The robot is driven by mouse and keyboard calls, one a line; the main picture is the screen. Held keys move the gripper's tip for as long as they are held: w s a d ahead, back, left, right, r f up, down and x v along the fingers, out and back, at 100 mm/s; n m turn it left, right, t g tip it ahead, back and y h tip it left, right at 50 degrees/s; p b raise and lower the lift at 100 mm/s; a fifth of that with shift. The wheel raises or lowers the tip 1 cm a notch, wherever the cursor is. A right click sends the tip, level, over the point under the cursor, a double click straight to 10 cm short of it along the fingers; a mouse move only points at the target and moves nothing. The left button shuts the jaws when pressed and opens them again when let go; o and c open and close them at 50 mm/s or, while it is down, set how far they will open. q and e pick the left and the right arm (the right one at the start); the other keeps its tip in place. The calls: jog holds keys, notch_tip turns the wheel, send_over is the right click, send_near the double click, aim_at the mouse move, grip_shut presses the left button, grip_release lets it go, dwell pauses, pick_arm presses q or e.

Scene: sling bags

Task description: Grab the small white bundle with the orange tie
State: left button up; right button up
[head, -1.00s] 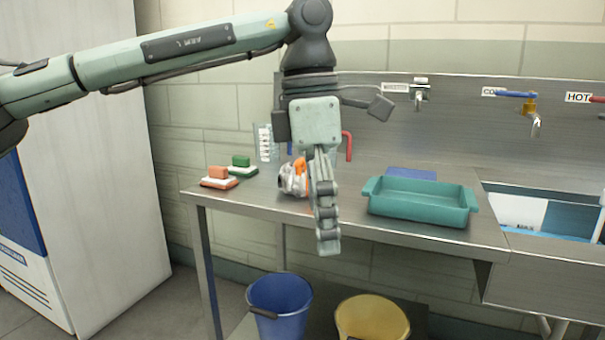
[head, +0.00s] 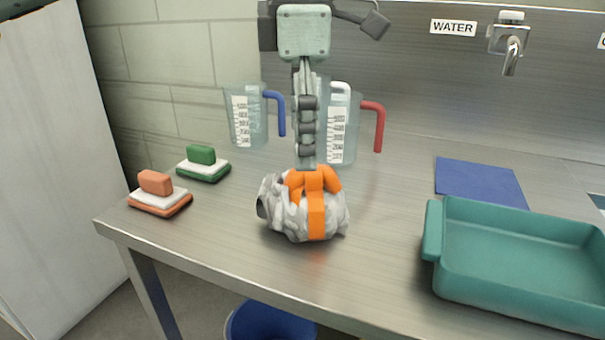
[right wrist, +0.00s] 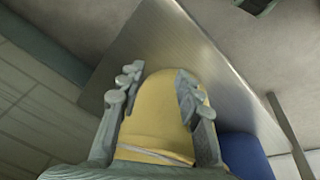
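The small white bundle (head: 276,208) is crumpled and whitish-grey, with a bright orange tie (head: 317,212) over its top and front. It sits on the metal table (head: 230,245) near the front edge. My left gripper (head: 306,160) hangs from above, fingers down, with its tips at the top of the bundle by the tie. I see the fingers edge-on, so the gap between them is hidden, and I cannot tell whether they touch the bundle.
Two measuring jugs, blue-handled (head: 250,118) and red-handled (head: 345,130), stand behind. Green (head: 203,164) and orange (head: 158,194) brushes lie left. A teal tub (head: 520,260) and blue cloth (head: 480,182) are right.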

aim_at(302, 189)
pick_arm(q)
jog(key=shift+w+f, duration=0.1)
jog(key=shift+f, duration=0.45)
notch_tip(302, 189, down, 6)
jog(key=shift+r+p, duration=0.25)
jog(key=shift+p, duration=0.05)
jog(key=shift+f, duration=0.55)
jog(key=shift+c, duration=1)
jog(key=c, duration=0.9)
pick_arm(e)
jog(key=shift+s+f, duration=0.2)
jog(key=shift+f, duration=0.6)
pick_arm(q)
jog(key=shift+r, duration=0.1)
